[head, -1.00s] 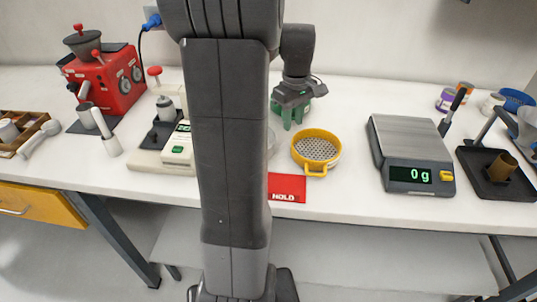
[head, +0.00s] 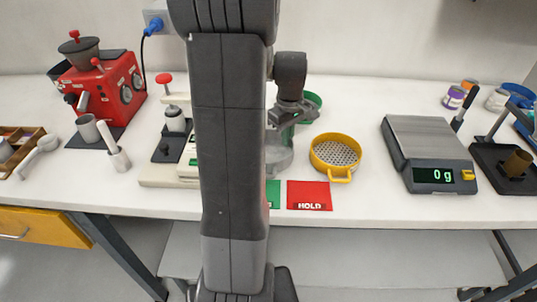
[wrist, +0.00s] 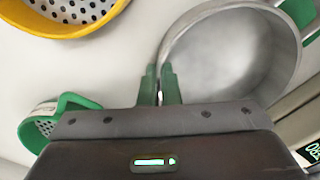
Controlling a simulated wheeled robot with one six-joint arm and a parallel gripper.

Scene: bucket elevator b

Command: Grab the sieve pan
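The sieve pan is a round grey metal pan (wrist: 235,50) with a plain, unperforated floor, filling the upper right of the wrist view. In the head view the pan (head: 282,160) is partly hidden behind my arm. My gripper (wrist: 163,88) has its green fingers close together at the pan's near left rim, one on each side of the thin wall, and looks shut on it. In the head view my gripper (head: 284,133) is over the back of the pan. The pan looks to be still at bench level.
A yellow sieve (head: 336,153) stands just right of the pan, with a green sieve (head: 313,104) behind. A red HOLD card (head: 310,196) and a green card (head: 273,192) lie in front. A scale (head: 430,150) reading 0 g stands right; a red machine (head: 103,85) stands left.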

